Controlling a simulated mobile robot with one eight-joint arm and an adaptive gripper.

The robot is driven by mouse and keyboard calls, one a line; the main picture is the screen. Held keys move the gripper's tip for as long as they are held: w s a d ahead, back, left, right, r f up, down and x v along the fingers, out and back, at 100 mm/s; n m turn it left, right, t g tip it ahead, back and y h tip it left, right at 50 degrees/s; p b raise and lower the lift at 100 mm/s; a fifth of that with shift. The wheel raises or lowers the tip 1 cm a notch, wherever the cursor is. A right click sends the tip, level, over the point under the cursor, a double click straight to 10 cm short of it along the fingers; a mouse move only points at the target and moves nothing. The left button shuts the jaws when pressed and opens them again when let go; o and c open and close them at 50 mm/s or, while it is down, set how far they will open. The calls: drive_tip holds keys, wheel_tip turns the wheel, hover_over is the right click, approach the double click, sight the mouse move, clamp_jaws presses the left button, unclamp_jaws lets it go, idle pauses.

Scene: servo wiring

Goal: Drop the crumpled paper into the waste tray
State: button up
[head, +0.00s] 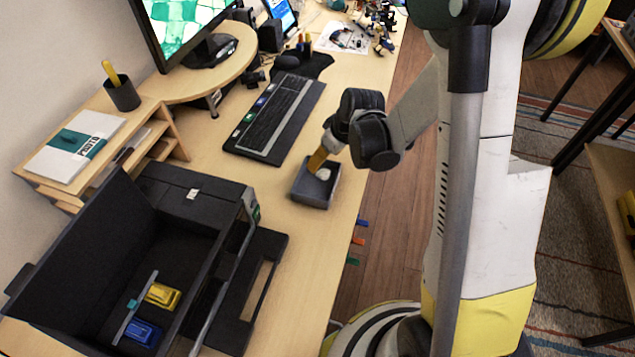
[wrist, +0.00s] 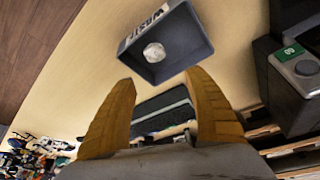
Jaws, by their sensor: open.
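The waste tray (head: 312,196) is a small dark grey open tray on the desk, near its right edge in the head view. The crumpled paper (head: 323,174) is a small whitish ball inside the tray; in the wrist view the paper (wrist: 154,52) rests on the tray floor. My gripper (wrist: 160,78) has two yellow fingers, spread apart with nothing between them. In the head view my gripper (head: 317,160) is over the tray's far side, apart from the paper.
A black keyboard (head: 275,118) lies behind the tray. A large open black case (head: 85,245) with yellow and blue servos stands at the left front. A wooden shelf (head: 160,150) and a monitor (head: 185,25) stand farther left. Bare desk lies in front of the tray.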

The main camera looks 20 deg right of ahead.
drive_tip(key=v, duration=1.1)
drive_tip(key=s+a+r+m+t+h, duration=0.1)
drive_tip(key=s+r+m, duration=0.2)
drive_tip(key=s+r, duration=0.2)
drive_tip(key=s+a+r+m+t+h, duration=0.1)
drive_tip(key=s+r, duration=0.4)
drive_tip(key=s, duration=0.6)
drive_tip(key=shift+r+m+t, duration=0.4)
drive_tip(key=shift+m+t, duration=0.3)
drive_tip(key=shift+m, duration=0.2)
drive_tip(key=shift+a, duration=0.25)
